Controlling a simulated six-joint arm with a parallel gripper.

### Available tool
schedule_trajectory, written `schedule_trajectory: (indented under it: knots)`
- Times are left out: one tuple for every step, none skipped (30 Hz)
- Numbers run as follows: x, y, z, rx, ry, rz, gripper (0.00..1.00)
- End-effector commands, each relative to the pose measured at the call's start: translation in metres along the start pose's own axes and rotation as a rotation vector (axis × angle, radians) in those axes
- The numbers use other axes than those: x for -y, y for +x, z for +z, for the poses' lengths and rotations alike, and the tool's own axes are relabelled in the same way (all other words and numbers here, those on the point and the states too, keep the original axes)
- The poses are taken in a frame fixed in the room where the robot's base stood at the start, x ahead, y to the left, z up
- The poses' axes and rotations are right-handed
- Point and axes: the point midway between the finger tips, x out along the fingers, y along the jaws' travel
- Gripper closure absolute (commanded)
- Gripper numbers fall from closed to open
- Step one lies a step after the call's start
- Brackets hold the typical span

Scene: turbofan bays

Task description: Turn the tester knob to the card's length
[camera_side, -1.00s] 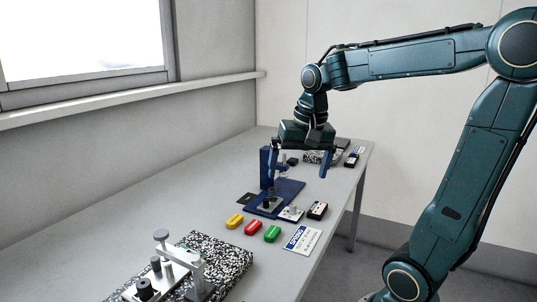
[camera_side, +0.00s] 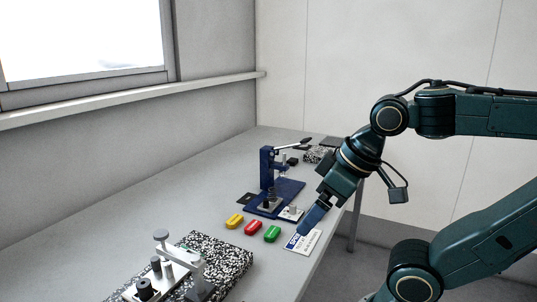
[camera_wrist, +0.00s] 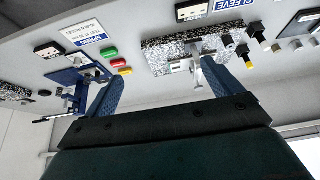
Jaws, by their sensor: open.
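The SPRING card (camera_side: 300,241), white with a blue heading, lies near the table's front edge; its print is too small to read surely. It also shows in the wrist view (camera_wrist: 88,32). The blue tester (camera_side: 266,168) stands upright behind it, with a lever on top. A small pale plate with a grey knob (camera_side: 292,211) is at the tester's near right; its setting cannot be read. My gripper (camera_side: 306,224) is open and tilted down, close above the card's far edge in the picture. In the wrist view its fingers (camera_wrist: 162,70) are apart with nothing held between them.
Yellow (camera_side: 234,221), red (camera_side: 253,228) and green (camera_side: 272,234) blocks lie left of the card. A speckled plate (camera_side: 222,250) with a clamp fixture stands at the near left. The table's left side is bare.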

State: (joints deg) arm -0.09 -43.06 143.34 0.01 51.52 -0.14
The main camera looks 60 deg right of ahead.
Motion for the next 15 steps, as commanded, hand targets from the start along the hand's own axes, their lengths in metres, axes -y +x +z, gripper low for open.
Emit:
schedule_trajectory:
  knots:
    - [0.000,0.000,-0.001,0.001,0.003,0.001,0.20]
    - [-0.001,0.000,-0.001,0.002,0.006,0.001,0.26]
    - [-0.001,0.000,-0.002,0.003,0.013,0.003,0.33]
    - [-0.002,0.000,-0.004,0.005,0.020,0.004,0.39]
    - [-0.002,0.000,-0.005,0.007,0.028,0.006,0.45]
    - [-0.003,0.000,-0.008,0.011,0.043,0.009,0.53]
    - [-0.004,0.000,-0.010,0.016,0.056,0.011,0.55]
    - [-0.006,0.000,-0.013,0.020,0.073,0.015,0.55]
    - [-0.008,0.001,-0.017,0.026,0.098,0.020,0.55]
    - [-0.010,0.001,-0.021,0.032,0.120,0.024,0.55]
    - [-0.012,0.001,-0.025,0.039,0.143,0.029,0.55]
    - [-0.015,0.002,-0.030,0.047,0.178,0.036,0.55]
    - [-0.018,0.003,-0.035,0.055,0.205,0.042,0.55]
    - [-0.021,0.003,-0.040,0.061,0.235,0.048,0.55]
    - [-0.026,0.005,-0.046,0.071,0.277,0.057,0.55]
